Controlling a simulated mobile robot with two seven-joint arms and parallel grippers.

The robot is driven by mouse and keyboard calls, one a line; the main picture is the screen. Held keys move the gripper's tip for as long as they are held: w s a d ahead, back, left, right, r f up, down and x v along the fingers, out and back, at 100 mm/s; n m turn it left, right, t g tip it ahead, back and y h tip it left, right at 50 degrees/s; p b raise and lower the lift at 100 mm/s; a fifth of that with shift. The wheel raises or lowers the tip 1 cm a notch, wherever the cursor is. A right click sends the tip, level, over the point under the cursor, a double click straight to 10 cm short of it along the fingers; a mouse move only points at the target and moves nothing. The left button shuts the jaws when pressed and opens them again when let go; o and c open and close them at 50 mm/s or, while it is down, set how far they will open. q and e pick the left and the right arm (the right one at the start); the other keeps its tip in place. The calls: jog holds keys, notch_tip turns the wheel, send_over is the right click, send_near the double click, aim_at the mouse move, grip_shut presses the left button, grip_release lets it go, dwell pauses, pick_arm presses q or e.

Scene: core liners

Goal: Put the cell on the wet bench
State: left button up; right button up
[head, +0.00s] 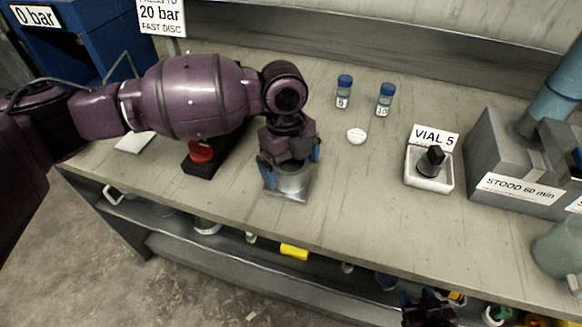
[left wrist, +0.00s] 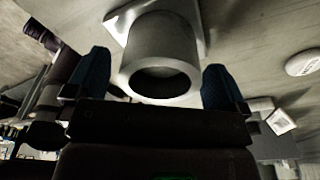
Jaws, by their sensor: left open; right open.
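A grey metal cylinder (head: 294,182), which looks like the cell, stands upright on a square plate (head: 299,197) on the long grey bench (head: 350,210). My left gripper (head: 291,166) is over it, open, with a blue finger on either side. In the left wrist view the cylinder (left wrist: 160,70) shows its round open end between the two spread fingers, with gaps, so it does not look gripped. My right gripper (head: 428,312) is partly in view at the bottom edge, low in front of the bench, open. No label marks which surface is the wet bench.
Two blue-capped vials (head: 385,100), a white disc (head: 356,136) and a tray (head: 430,178) labelled VIAL 5 stand to the right. A grey block (head: 520,165) labelled STOOD 60 min is further right. A black block with a red knob (head: 201,152) is left. A cluttered shelf lies below.

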pick_arm(q)
notch_tip(320, 180, up, 10)
jog(key=p, duration=0.1)
jog(key=shift+w+a, duration=0.35)
jog(key=shift+w, duration=0.1)
